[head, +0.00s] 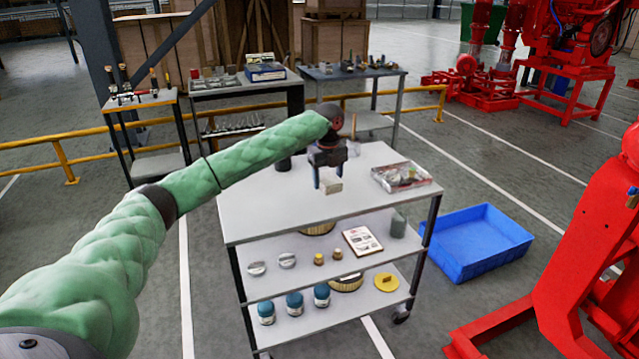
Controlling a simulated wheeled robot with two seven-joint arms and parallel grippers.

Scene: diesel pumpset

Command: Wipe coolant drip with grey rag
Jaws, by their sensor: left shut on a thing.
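My left arm reaches in from the left over a grey three-tier cart (270,215). My left gripper (330,180) points down above the cart's top shelf and is shut on a small pale block-like thing (331,187). This may be the folded grey rag, but it is too small to be sure. It is at or just above the top surface; contact cannot be told. I cannot make out a coolant drip. My right gripper is not in view.
A clear tray of parts (405,177) sits at the cart top's right. Lower shelves hold blue-topped jars, caps and a card (362,240). A blue bin (478,240) stands on the floor at right, near red machinery (590,240). Yellow rails (65,160) and workbenches are behind.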

